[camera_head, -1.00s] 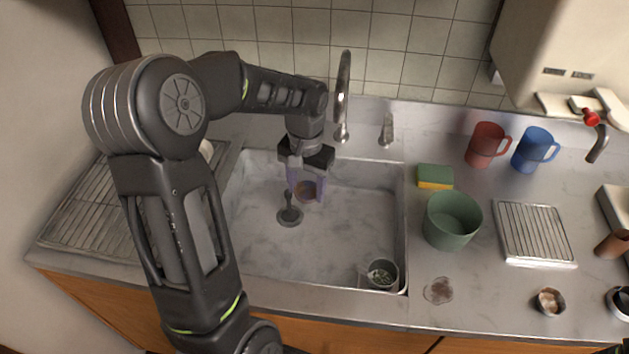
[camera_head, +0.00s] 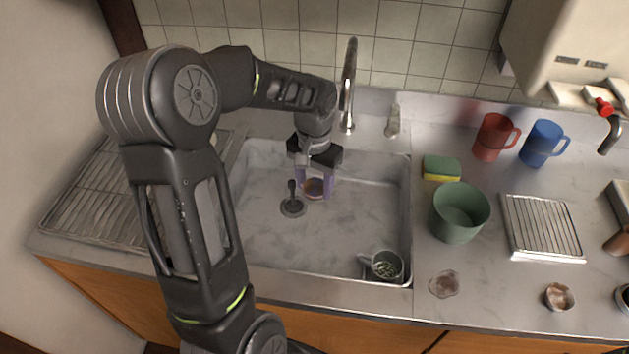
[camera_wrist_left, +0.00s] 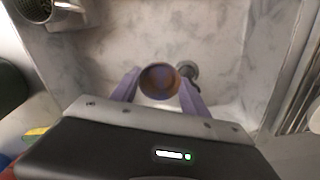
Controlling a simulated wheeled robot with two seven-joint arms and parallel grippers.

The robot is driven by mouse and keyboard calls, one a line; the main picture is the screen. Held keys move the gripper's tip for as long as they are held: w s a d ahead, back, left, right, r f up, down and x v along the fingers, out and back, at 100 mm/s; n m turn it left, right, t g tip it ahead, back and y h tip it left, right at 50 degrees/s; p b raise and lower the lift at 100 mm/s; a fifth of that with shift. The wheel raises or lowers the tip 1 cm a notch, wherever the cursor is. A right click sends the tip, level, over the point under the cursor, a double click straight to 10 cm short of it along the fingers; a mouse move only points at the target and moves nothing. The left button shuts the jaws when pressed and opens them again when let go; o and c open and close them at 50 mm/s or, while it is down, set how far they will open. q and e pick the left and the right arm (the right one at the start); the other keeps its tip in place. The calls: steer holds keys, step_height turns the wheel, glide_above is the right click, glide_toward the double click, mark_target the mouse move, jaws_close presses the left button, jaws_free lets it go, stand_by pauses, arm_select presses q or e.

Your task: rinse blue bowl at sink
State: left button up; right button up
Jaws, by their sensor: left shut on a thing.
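My left gripper (camera_head: 314,187) reaches down into the sink (camera_head: 345,235), its purple fingers closed on a small round bowl. The bowl (camera_head: 314,188) looks orange-brown inside in the head view; its outside is mostly hidden by the fingers, and I see no clear blue. The wrist view shows the bowl (camera_wrist_left: 160,81) between the fingertips, with its brown inside and darker rim. The metal tap (camera_head: 348,85) stands behind the gripper, slightly to its right. I cannot tell whether water runs. My right gripper is out of view.
The drain (camera_head: 293,207) with a dark upright piece lies left of the bowl. A metal strainer cup (camera_head: 386,266) sits in the sink's front right corner. A sponge (camera_head: 441,168), green pot (camera_head: 459,212), red mug (camera_head: 493,138) and blue mug (camera_head: 540,144) stand right of the sink.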

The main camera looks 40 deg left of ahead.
mark_target(314, 192)
arm_select(q)
steer(key=shift+f+b, duration=5.25)
steer(key=shift+f, duration=2.25)
steer(key=shift+r, duration=0.1)
steer(key=shift+r+p, duration=4.2)
steer(key=shift+r, duration=1.35)
steer(key=shift+r+p, duration=2)
steer(key=shift+r, duration=0.7)
